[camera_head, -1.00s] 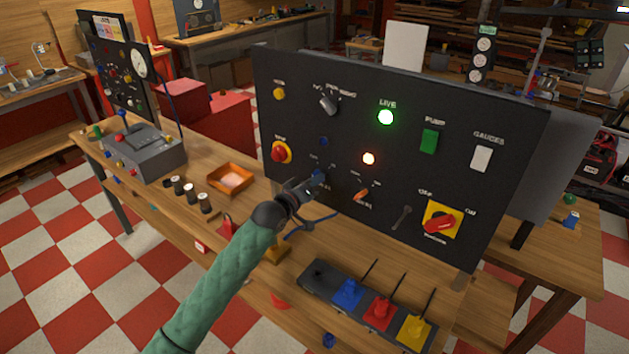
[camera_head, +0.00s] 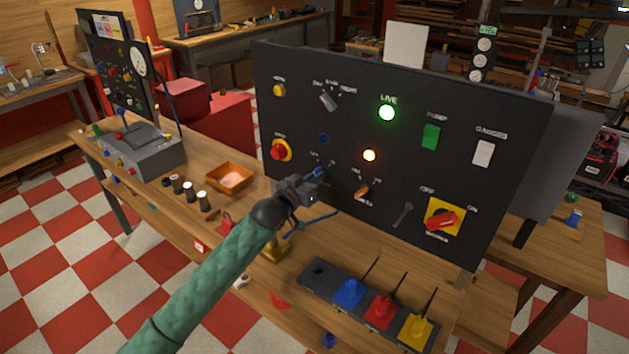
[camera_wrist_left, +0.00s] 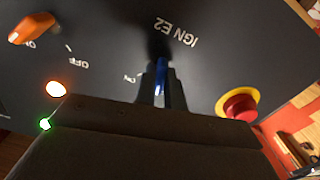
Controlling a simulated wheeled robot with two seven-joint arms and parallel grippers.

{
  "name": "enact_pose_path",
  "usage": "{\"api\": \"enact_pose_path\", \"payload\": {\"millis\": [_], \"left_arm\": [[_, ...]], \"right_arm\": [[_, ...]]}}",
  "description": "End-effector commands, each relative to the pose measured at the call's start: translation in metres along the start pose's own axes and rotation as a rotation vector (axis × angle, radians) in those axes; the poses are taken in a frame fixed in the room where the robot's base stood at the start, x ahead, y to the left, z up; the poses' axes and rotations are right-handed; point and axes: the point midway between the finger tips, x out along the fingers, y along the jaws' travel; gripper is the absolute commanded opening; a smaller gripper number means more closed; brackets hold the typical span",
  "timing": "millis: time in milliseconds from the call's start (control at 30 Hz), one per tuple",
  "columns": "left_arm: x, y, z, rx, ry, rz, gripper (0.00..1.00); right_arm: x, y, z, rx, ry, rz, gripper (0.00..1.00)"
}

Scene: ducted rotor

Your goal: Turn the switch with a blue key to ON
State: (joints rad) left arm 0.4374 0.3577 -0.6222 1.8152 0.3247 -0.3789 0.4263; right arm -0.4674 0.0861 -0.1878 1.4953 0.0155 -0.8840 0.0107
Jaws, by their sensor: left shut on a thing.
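The black panel (camera_head: 455,105) stands upright on the wooden bench. My left gripper (camera_head: 312,184) is at its lower left part, shut on the blue key (camera_head: 317,173) of a switch. In the left wrist view the blue key (camera_wrist_left: 160,78) shows as a narrow strip between the two fingers (camera_wrist_left: 161,88), beside the label IGN E2. An ON mark (camera_wrist_left: 131,78) shows left of the fingers there. The switch's base and the key's exact angle are largely hidden by the gripper. My right gripper is not in view.
An orange key switch (camera_head: 362,191) is close to the right; a red emergency button (camera_head: 281,149) is to the left. A lit orange lamp (camera_head: 369,155) and green LIVE lamp (camera_head: 387,113) are above. Blue, red and yellow levers (camera_head: 381,311) stand in front on the bench.

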Motion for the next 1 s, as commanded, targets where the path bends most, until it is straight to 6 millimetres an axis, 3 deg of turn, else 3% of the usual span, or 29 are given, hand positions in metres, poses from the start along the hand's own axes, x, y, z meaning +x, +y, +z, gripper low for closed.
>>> {"api": "enact_pose_path", "payload": {"millis": [600,1000], "left_arm": [[0.0,-0.002,-0.001,0.58,0.001,-0.001,0.0],[0.0,-0.001,-0.001,0.834,0.0,0.0,0.0]], "right_arm": [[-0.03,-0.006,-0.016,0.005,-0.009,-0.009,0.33],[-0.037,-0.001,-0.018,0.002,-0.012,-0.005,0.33]]}}
